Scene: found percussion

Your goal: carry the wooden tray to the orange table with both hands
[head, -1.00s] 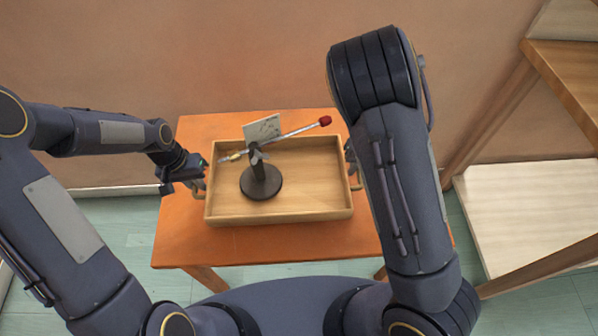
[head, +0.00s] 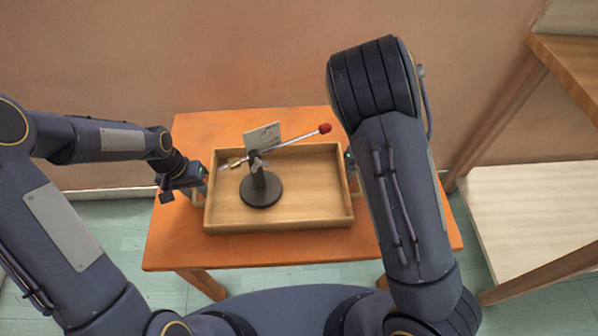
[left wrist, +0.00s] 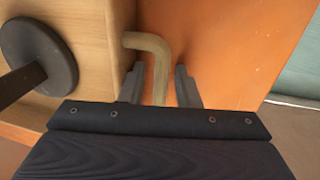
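The wooden tray (head: 279,227) is over the middle of the orange table (head: 250,254); whether it touches the tabletop is unclear. It looks level. In the left wrist view its left handle (left wrist: 158,75) runs between the two fingers of my left gripper (left wrist: 160,84), with narrow gaps beside it, so the gripper looks open around it. In the head view my left gripper (head: 195,185) is at the tray's left side. My right gripper (head: 349,170) is at the right handle (head: 355,184), mostly hidden behind my forearm.
A black-based stand (head: 260,191) with a small plate and a red-tipped stick (head: 324,129) is inside the tray. A wooden shelf unit (head: 545,195) stands at the right. A wall lies behind the table. Orange tabletop is free around the tray.

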